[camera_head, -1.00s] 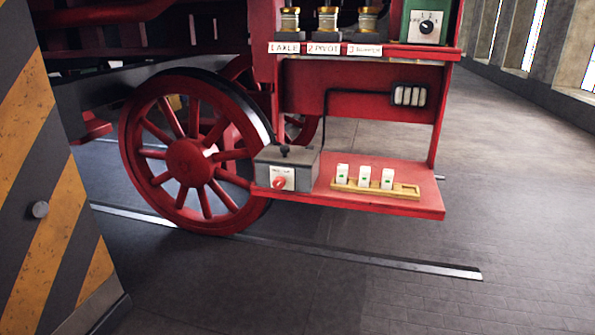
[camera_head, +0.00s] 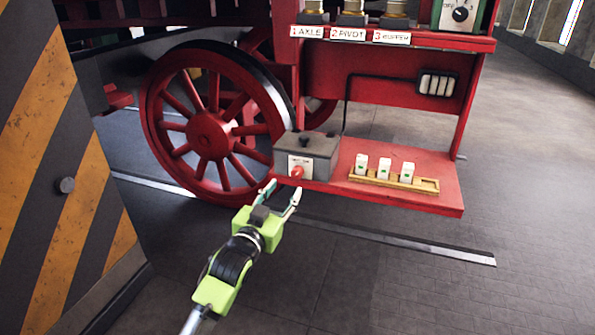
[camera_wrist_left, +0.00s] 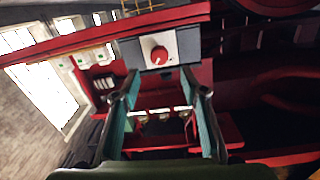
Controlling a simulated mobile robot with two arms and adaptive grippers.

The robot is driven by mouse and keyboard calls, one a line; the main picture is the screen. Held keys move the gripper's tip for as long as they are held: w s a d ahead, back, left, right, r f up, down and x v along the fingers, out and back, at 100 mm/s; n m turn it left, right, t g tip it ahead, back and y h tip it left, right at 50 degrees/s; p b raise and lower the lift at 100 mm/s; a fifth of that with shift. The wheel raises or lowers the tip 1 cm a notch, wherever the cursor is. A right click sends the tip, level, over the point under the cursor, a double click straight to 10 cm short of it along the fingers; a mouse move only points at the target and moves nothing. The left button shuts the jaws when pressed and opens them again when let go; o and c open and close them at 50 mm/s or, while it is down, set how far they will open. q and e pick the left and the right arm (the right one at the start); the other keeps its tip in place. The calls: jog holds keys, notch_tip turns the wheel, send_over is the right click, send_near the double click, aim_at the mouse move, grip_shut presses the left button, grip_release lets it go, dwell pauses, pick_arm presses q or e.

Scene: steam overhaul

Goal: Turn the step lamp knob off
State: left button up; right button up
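The step lamp knob (camera_head: 297,172) is a small red knob on a white label plate (camera_head: 301,162) on the front of a grey box (camera_head: 318,147). The box sits at the left end of the red step. My left gripper (camera_head: 282,190) is open and empty, just in front of and below the knob, apart from it. In the left wrist view, the red knob (camera_wrist_left: 159,53) shows beyond the gap between the two spread fingers (camera_wrist_left: 158,98). The plate's lettering is too blurred to read surely. My right gripper is not in view.
The red step (camera_head: 400,195) carries a wooden tray (camera_head: 432,185) with several white blocks. A large red wheel (camera_head: 209,136) stands left of the box. A striped panel (camera_head: 60,170) fills the left side. The floor ahead is clear.

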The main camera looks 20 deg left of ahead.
aim_at(296, 174)
pick_arm(q)
jog(key=w, duration=0.3)
jog(key=w+p, duration=0.1)
jog(key=w, duration=0.5)
jog(key=shift+w+d+p, duration=0.3)
jog(key=shift+d+p, duration=0.05)
jog(key=c, duration=1.1)
